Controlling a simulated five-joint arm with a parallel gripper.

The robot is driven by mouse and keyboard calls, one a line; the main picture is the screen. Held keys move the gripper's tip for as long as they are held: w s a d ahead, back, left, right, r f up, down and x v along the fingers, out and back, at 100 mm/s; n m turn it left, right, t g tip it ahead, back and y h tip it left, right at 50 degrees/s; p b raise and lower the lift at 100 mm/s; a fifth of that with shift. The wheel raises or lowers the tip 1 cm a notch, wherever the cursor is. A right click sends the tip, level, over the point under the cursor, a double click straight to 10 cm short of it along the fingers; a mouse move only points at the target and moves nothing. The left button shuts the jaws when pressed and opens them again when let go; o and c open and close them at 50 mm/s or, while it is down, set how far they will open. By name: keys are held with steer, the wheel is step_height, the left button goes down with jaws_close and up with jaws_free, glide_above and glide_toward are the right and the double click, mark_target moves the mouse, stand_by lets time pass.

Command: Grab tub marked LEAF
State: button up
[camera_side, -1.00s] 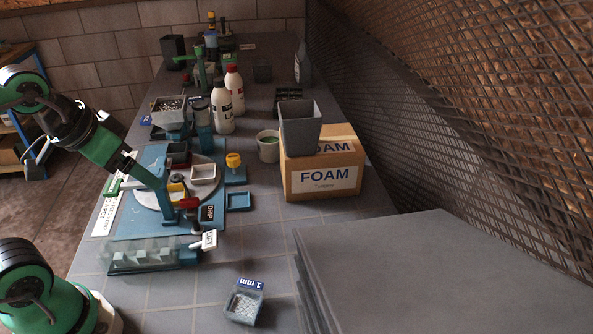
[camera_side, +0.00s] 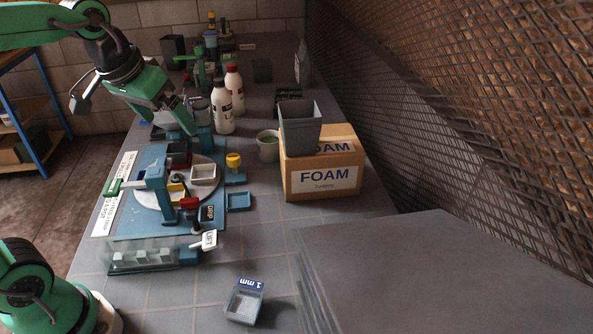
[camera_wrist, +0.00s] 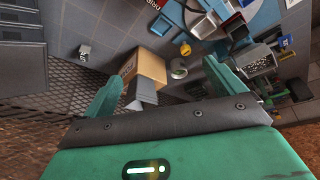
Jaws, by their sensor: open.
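I cannot read a LEAF mark on any tub. My gripper (camera_side: 189,122) is above the far left of the base, beyond the turntable, and angled down to the right. In the wrist view my gripper (camera_wrist: 163,75) has its two green fingers wide apart, with nothing held between them. The turntable is only partly in the wrist view, at the top right.
A FOAM box (camera_side: 322,178) with a grey bin (camera_side: 300,128) on top stands right of the base. White bottles (camera_side: 222,110) stand beyond it. A 1 mm tub (camera_side: 244,301) sits in front. Mesh (camera_side: 420,110) borders the right side. Bare table lies in front of the box.

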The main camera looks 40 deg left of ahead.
steer(key=w+a+r+n+g, duration=0.1)
steer(key=w, duration=0.9)
steer(key=n+g, duration=0.3)
steer(key=n, duration=0.2)
glide_above(270, 140)
steer(key=s+d, duration=0.2)
steer(key=s, duration=0.1)
step_height(270, 140, down, 23)
steer(key=shift+w+d+f, duration=0.1)
steer(key=shift+w+f, duration=0.05)
steer(key=shift+f, duration=2.4)
